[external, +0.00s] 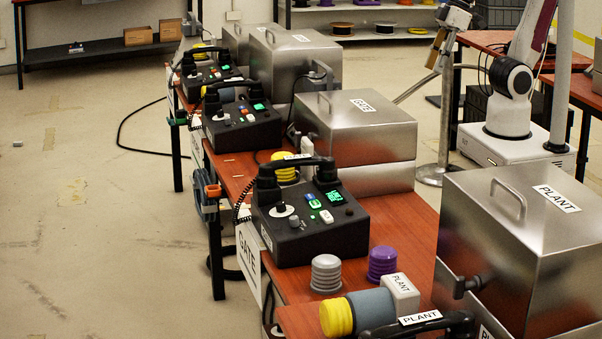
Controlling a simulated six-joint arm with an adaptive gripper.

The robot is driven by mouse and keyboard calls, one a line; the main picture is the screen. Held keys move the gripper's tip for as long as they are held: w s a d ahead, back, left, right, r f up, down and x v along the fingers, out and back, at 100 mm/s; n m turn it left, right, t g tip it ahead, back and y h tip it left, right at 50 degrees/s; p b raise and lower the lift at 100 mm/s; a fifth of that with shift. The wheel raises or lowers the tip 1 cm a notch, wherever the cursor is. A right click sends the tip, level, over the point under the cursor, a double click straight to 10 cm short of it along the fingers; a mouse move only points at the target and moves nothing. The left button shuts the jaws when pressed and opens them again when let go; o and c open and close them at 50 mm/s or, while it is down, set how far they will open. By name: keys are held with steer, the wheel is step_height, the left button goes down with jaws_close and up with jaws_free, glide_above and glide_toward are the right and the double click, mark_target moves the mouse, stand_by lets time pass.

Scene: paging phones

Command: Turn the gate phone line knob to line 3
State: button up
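The gate phone (335,238) is a black desk unit on the red-brown table, beside a sign (248,258) reading GATE. Its handset (295,167) lies across the top. A round white dial (282,211) on the left of its sloped face appears to be the line knob; its setting is too small to read. A white arm stands at the upper right and runs out of the top of the view. My gripper is not in view, and nothing visibly touches the phone.
Metal boxes stand behind the phones, one labelled GATE (363,105) and one labelled PLANT (556,198). Grey (326,273) and purple (382,263) ribbed pieces and a yellow-ended cylinder (337,317) sit in front. More phones (243,126) stand farther back. The floor at left is mostly clear.

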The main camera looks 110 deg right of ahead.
steer(key=w+a+r+m+t+y, duration=0.1)
steer(key=w+a+m+y, duration=0.1)
steer(key=w+a, duration=0.45)
steer(key=w+a+m+t+y, duration=0.15)
steer(key=w+a, duration=0.25)
steer(key=w, duration=0.6)
steer(key=w+a+r+m+y, duration=0.1)
steer(key=w+a+m, duration=0.1)
steer(key=w+a, duration=0.5)
steer(key=w+a+f+m+t, duration=0.15)
steer(key=w+m+t, duration=0.25)
steer(key=w+m, duration=1.2)
steer(key=w+d+f+m+h, duration=0.3)
steer(key=w+f+m, duration=0.15)
steer(key=w, duration=0.35)
steer(key=w+d+f+m+h, duration=0.25)
steer(key=w+f+h, duration=0.2)
steer(key=w, duration=0.25)
steer(key=s+f+m+g, duration=0.8)
steer(key=s+f+m, duration=0.1)
steer(key=f+m, duration=0.4)
steer(key=shift+a+f+m, duration=0.3)
steer(key=shift+f+m, duration=0.05)
steer(key=shift+f, duration=0.3)
